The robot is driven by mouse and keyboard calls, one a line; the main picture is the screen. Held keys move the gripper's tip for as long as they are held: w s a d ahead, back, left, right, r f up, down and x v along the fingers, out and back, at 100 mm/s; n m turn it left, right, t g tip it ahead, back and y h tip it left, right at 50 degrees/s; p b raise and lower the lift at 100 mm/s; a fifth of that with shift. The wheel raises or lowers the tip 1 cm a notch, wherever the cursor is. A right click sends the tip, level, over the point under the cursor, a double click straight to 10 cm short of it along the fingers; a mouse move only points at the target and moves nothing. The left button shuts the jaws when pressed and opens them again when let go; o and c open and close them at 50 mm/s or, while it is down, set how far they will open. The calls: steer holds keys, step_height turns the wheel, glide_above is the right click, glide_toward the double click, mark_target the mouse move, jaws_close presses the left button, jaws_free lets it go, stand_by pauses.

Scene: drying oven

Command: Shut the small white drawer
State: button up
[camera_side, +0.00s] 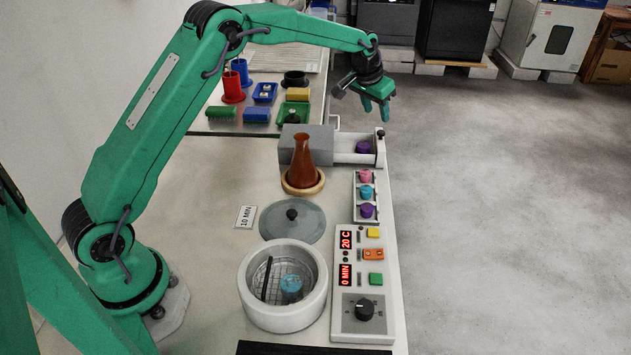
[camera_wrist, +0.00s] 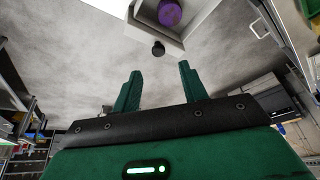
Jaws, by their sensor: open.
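The small white drawer (camera_side: 350,147) is pulled out to the right from its grey housing (camera_side: 305,146) on the bench. A purple lidded piece (camera_side: 363,147) sits inside it. A dark knob (camera_side: 380,133) is on the drawer's front end. In the wrist view the drawer (camera_wrist: 186,42) is at the top, with its dark knob (camera_wrist: 158,49) and the purple piece (camera_wrist: 170,13). My gripper (camera_side: 377,110) is open and empty, above and behind the drawer's front end in the side view. Its fingers (camera_wrist: 161,90) point towards the drawer, apart from it.
A brown flask (camera_side: 303,152) stands on a wooden ring in front of the housing. A rack (camera_side: 366,194) of small pots, a control panel (camera_side: 362,285), a grey lid (camera_side: 291,222) and a round white pot (camera_side: 283,300) stand nearer. Coloured containers (camera_side: 264,93) are behind. Right of the bench is open floor.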

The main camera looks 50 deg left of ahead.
mark_target(381, 131)
steer(key=shift+x, duration=3.5)
jaws_close()
